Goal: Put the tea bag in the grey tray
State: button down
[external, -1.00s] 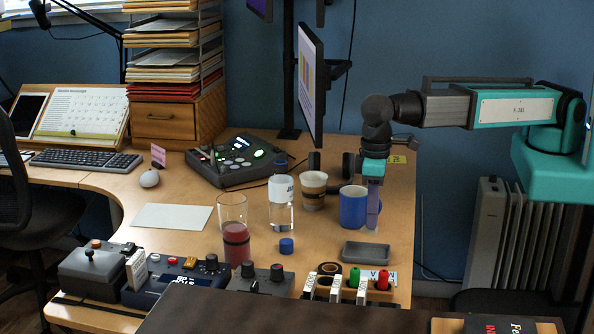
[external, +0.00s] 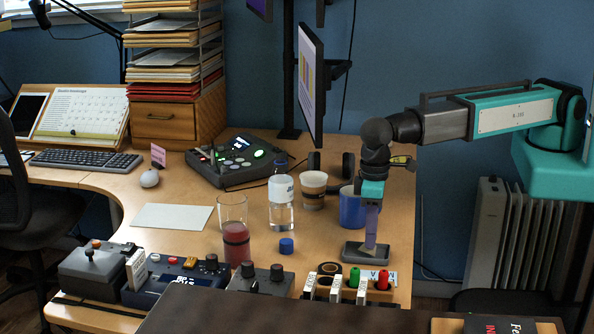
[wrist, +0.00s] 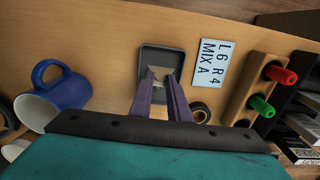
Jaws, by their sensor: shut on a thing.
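The grey tray (external: 352,254) lies on the desk near its right front part; it also shows in the wrist view (wrist: 146,56). My gripper (external: 370,246) points down over the tray, with its fingertips inside the tray's outline. In the wrist view my gripper (wrist: 162,78) is shut on the tea bag (wrist: 158,72), a small pale piece between the fingertips. Whether the tea bag touches the tray floor I cannot tell. In the external view the tea bag is mostly hidden by the fingers.
A blue mug (external: 350,208) stands just behind the tray. A label card (wrist: 208,66), a roll of black tape (wrist: 200,112) and a holder with red and green knobs (wrist: 262,105) are close by. A bottle (external: 281,205) and a glass (external: 235,235) stand to the left.

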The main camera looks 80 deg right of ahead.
jog(key=shift+f, duration=0.7)
jog(key=c, duration=1.7)
grip_release()
jog(key=shift+o, duration=0.2)
jog(key=shift+r, duration=0.15)
notch_tip(320, 180, up, 12)
jog(key=b, duration=0.2)
